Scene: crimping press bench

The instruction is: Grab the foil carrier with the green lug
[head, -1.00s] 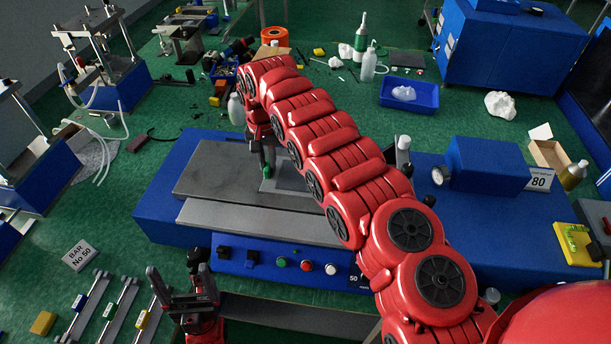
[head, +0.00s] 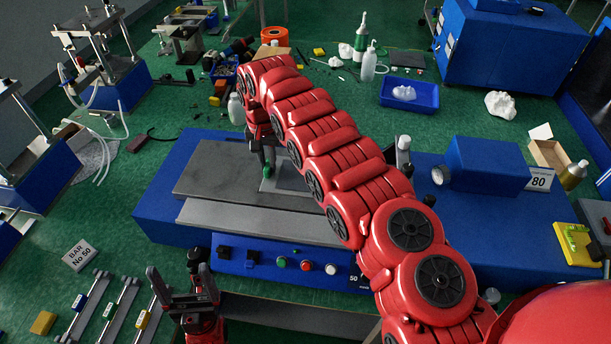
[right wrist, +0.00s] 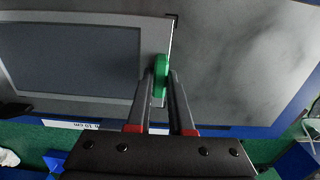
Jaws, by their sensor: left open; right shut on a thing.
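The foil carrier (right wrist: 80,60) is a flat grey frame with a darker panel, lying on the grey press plate (right wrist: 235,60) in the right wrist view. Its green lug (right wrist: 161,72) stands at one edge, between the fingertips of my right gripper (right wrist: 161,88). My right gripper is shut on the lug. In the head view the carrier (head: 284,180) lies partly hidden behind my right arm, with the green lug (head: 267,171) at its left edge below my right gripper (head: 266,158). My left gripper (head: 182,285) is open and empty in front of the press, at lower left.
The blue press (head: 165,205) has a front panel with buttons (head: 306,265). A blue tray (head: 409,94) and bottles stand behind on the green bench.

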